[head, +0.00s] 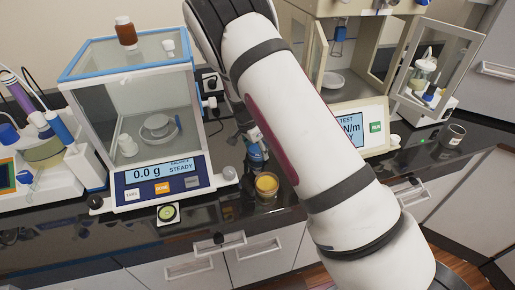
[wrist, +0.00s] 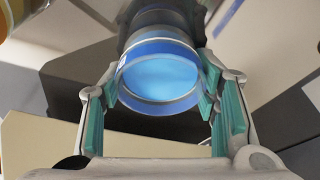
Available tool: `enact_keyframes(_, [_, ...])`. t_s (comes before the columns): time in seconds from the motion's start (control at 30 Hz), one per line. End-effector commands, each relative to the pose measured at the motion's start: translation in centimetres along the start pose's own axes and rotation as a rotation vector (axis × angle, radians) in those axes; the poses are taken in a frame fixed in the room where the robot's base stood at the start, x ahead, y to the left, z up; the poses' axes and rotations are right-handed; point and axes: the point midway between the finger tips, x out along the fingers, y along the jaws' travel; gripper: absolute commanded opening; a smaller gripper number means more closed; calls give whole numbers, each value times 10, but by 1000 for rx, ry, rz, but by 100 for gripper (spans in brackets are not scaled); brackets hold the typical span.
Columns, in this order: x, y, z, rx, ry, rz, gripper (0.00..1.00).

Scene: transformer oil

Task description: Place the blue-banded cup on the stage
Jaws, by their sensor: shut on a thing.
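The blue-banded cup (wrist: 158,78) is a clear round vessel with a blue band, seen close up between the teal finger pads in the wrist view. My gripper (wrist: 160,92) is shut on it, with a pad on each side. In the head view my gripper (head: 252,135) is mostly hidden behind my arm, and a blue part of the cup (head: 257,154) shows below it. A pale round dish (head: 333,79), which looks like the stage, sits inside the open-fronted cabinet at upper right, apart from the cup.
A cup of amber liquid (head: 267,184) stands on the dark counter just below my gripper. A glass-walled balance (head: 150,195) reading 0.0 g stands at left. The cabinet's glass door (head: 440,65) stands open to the right. A dark cup (head: 453,135) stands at far right.

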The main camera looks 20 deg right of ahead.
Motion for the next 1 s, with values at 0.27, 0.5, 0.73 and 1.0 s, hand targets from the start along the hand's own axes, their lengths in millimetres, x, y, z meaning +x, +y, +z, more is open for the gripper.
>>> enact_keyframes(0.27, [2, 0, 0, 0, 0, 1, 75])
enact_keyframes(0.5, [2, 0, 0, 0, 0, 1, 75])
enact_keyframes(0.73, [-14, -2, 1, -1, 1, -5, 75])
enact_keyframes(1.0, [-69, -2, 3, 0, 0, -4, 75])
